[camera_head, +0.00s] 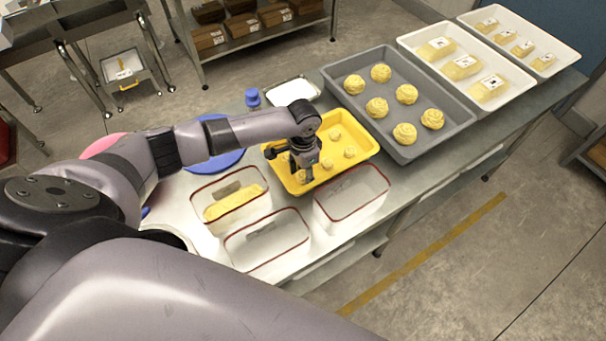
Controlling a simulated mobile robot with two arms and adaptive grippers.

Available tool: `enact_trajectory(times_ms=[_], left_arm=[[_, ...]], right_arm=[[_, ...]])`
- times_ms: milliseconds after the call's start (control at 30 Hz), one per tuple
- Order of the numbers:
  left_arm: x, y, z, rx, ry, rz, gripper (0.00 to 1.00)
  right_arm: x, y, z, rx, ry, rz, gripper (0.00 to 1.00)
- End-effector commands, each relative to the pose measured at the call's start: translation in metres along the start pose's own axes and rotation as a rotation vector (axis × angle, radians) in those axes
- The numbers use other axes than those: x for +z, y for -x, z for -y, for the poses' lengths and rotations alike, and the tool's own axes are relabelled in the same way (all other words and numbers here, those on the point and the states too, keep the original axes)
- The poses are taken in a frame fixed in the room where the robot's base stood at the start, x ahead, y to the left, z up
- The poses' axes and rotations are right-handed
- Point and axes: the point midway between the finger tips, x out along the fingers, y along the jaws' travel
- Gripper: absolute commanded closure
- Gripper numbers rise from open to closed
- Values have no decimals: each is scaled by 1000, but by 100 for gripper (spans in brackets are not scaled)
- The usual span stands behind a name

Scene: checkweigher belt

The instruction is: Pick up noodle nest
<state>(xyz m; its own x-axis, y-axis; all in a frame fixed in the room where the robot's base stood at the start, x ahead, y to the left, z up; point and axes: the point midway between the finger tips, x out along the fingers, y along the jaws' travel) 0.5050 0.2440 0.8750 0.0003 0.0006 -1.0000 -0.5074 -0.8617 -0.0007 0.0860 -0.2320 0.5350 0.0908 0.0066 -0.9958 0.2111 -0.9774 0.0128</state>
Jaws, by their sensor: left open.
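Several pale yellow noodle nests (377,108) sit in the grey tray (405,153) right of centre. Several smaller yellow nests (350,152) lie in the yellow tray (369,144) in front of it. My left gripper (302,178) points down over the left part of the yellow tray. Its fingers are apart, and they hide part of the tray floor and a small nest close to them. I cannot tell whether the fingers touch that nest. My right gripper is not in view.
Clear red-rimmed containers (268,240) stand at the table's front, one holding yellow pasta. White trays (466,100) with packs stand at the far right. A blue disc (215,160), a white tray (291,93) and a blue knobbed object (252,98) lie behind my arm.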

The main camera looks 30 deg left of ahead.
Motion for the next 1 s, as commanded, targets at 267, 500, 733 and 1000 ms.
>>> enact_trajectory(times_ms=[267,500,733,1000], left_arm=[[0,0,0,0,0,0,72],[0,0,0,0,0,0,80],[0,4,0,0,0,-1,80],[-1,40,0,0,-1,-5,80]], right_arm=[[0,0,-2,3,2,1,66],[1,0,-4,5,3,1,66],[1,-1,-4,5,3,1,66],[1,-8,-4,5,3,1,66]])
